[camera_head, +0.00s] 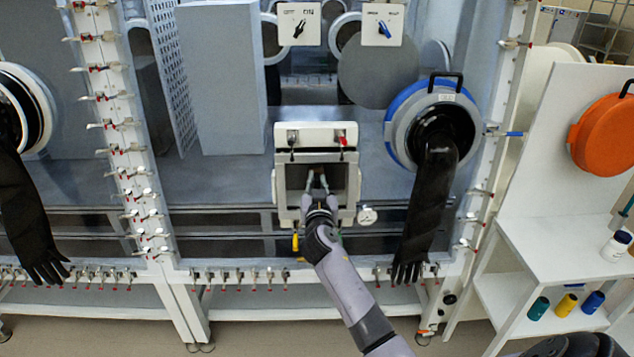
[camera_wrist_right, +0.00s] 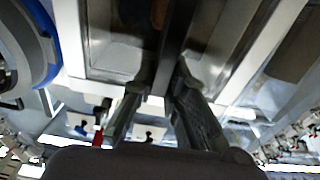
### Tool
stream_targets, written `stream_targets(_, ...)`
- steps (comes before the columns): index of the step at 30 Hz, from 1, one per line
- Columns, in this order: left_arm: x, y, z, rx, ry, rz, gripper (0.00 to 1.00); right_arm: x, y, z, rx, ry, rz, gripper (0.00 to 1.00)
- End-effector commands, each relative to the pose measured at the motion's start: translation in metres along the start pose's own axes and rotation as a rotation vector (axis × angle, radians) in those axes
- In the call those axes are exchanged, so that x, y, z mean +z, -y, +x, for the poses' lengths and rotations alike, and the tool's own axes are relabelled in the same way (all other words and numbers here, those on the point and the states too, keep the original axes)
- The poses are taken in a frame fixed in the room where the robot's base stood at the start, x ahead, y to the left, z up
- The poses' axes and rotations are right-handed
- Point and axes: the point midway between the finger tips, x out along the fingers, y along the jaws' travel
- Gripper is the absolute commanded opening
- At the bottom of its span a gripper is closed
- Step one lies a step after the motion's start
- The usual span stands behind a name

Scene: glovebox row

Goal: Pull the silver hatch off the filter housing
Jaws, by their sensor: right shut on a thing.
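The filter housing (camera_head: 309,133) is a pale box with a square front, set low in the middle of the glovebox front. The silver hatch (camera_head: 297,178) is a grey square panel inside the housing's pale frame. My right gripper (camera_head: 317,184) is in front of it, shut on the hatch at its middle. In the right wrist view the gripper (camera_wrist_right: 160,90) closes on a dark upright bar in front of the silver hatch (camera_wrist_right: 118,50). The exact contact is partly hidden by the fingers. My left gripper is not in view.
A blue-ringed port (camera_head: 397,125) with a hanging black glove (camera_head: 428,210) is close on the right. A round gauge (camera_head: 367,216) sits at the housing's lower right. An orange round cover (camera_head: 603,133) is on the white stand at the far right.

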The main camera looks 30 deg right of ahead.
Motion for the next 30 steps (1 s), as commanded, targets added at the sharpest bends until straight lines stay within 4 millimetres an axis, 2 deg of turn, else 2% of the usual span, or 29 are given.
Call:
stream_targets(16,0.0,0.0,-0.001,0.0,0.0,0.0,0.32,-0.003,0.0,-0.005,-0.001,-0.005,0.001,0.0)
stream_targets(30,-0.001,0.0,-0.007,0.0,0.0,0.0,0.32,-0.007,0.0,-0.031,-0.002,-0.005,0.001,0.0)
